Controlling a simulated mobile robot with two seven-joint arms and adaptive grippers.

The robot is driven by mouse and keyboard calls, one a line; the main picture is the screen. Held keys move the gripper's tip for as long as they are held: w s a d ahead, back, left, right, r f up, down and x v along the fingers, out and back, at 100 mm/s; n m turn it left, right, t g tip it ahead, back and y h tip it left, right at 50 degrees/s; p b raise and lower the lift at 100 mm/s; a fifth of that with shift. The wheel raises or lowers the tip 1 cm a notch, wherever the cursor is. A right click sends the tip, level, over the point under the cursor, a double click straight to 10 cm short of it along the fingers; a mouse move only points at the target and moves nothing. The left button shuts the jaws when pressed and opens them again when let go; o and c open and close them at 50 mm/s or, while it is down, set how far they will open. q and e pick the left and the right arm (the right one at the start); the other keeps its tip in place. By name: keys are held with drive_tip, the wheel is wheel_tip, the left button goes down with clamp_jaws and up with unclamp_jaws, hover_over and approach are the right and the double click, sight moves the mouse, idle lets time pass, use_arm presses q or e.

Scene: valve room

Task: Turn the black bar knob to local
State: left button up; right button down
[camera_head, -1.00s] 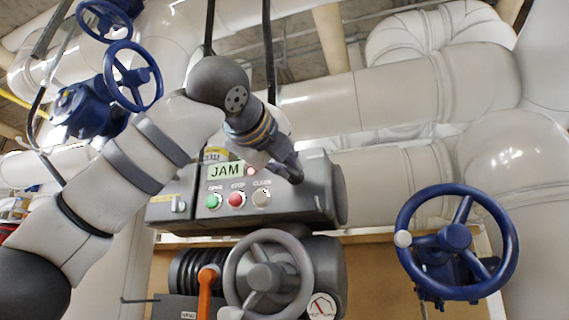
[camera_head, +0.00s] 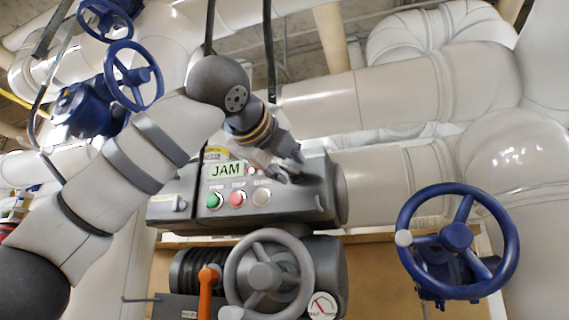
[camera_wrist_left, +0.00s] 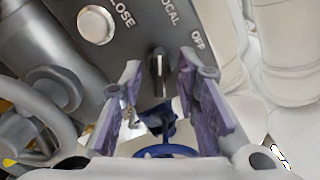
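The black bar knob (camera_wrist_left: 158,74) shows in the left wrist view on the face of a dark grey control box (camera_head: 325,190). It lies in line with the gap between my left gripper's fingers; I cannot tell whether they touch it. The words LOCAL and OFF are printed near it. My left gripper (camera_wrist_left: 158,82) is open, with a purple pad on each side of the gap. In the head view the left gripper (camera_head: 287,167) is at the right part of the box front and hides the knob there. My right gripper is not in view.
A green button (camera_head: 213,200), a red button (camera_head: 237,199) and a pale button (camera_head: 262,196) sit left of the gripper below a JAM display (camera_head: 227,170). A grey handwheel (camera_head: 232,275) and orange lever (camera_head: 206,290) are below. A blue handwheel (camera_head: 511,240) is at right.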

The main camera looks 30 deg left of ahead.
use_arm(q)
drive_tip(key=v, duration=1.2)
drive_tip(key=shift+f, duration=0.1)
